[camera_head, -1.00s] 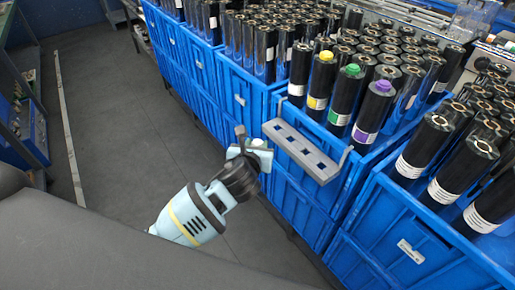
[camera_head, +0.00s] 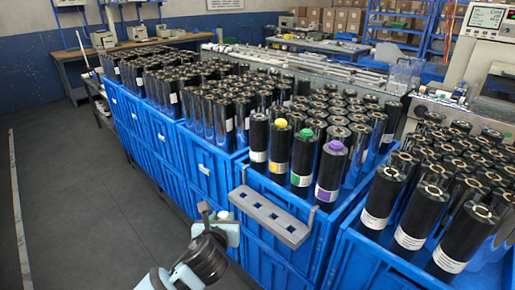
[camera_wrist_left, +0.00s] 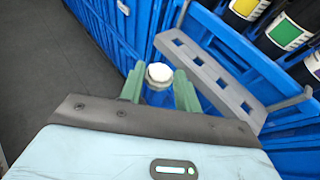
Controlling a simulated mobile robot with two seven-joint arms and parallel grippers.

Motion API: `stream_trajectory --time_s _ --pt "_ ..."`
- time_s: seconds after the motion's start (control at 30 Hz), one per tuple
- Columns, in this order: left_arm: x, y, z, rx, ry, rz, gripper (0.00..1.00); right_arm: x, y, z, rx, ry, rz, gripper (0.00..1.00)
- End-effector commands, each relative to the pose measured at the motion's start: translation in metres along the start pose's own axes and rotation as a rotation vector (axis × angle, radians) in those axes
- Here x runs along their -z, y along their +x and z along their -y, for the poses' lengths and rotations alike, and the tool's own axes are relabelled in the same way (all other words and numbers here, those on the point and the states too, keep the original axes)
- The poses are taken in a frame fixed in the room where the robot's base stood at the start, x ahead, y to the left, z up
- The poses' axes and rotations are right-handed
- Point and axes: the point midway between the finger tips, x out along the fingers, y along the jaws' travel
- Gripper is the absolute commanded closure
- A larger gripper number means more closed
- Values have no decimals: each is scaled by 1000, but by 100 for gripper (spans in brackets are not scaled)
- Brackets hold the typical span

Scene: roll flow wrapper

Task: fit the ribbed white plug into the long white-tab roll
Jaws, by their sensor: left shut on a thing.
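My left gripper (camera_head: 222,216) is low in front of the blue crates in the head view. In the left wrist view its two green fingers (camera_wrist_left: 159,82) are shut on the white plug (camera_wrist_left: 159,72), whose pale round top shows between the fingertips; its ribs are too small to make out. A black roll with a white label (camera_head: 258,142) and no coloured cap stands at the crate's front-left corner, apart from the gripper. I cannot tell its length against the other rolls. My right gripper is not in view.
Rolls with yellow (camera_head: 279,145), green (camera_head: 302,158) and purple (camera_head: 330,170) caps stand beside it in a row. A grey rack with square holes (camera_head: 270,217) hangs on the blue crate's (camera_head: 290,195) front, close to my gripper. Open floor (camera_head: 90,200) lies left.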

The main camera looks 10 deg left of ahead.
Motion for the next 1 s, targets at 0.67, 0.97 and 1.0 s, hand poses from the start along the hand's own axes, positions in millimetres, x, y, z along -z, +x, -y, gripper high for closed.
stream_trajectory --time_s 0.67,0.97,1.0 --pt "-22 -22 -21 16 -1 19 88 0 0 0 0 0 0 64" --pt "-52 -84 -48 83 29 12 88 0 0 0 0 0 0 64" --pt "-54 -90 -50 89 33 10 88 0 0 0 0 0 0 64"
